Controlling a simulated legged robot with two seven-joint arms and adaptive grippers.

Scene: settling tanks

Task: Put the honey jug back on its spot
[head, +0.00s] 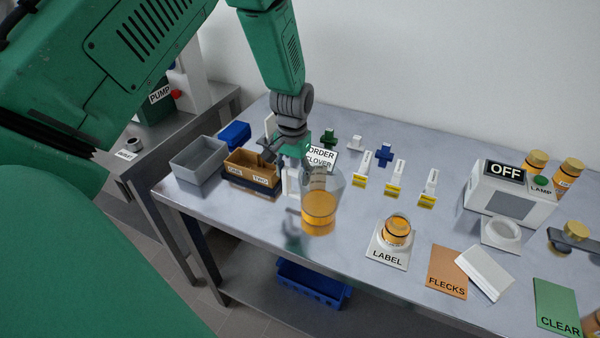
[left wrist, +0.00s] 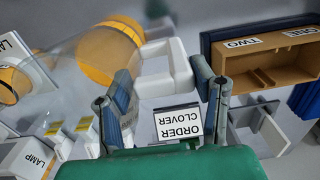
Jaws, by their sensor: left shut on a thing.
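The honey jug (head: 319,211) is clear, with amber honey in its lower part and a white handle. In the head view it looks roughly upright near the front of the table, and it seems to be a little above the top. My left gripper (head: 290,168) is shut on its handle, at the jug's left side. The left wrist view shows the white handle (left wrist: 157,66) between my fingers and the jug's clear wall (left wrist: 72,68) beside it. I cannot pick out the jug's spot with certainty. My right gripper is not in view.
A brown divided box (head: 251,171) and a grey bin (head: 198,159) stand left of the jug. The ORDER CLOVER card (head: 321,158) is behind it. A jar (head: 397,231) on the LABEL plate (head: 388,257) stands to the right. The lamp box (head: 511,192) is farther right.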

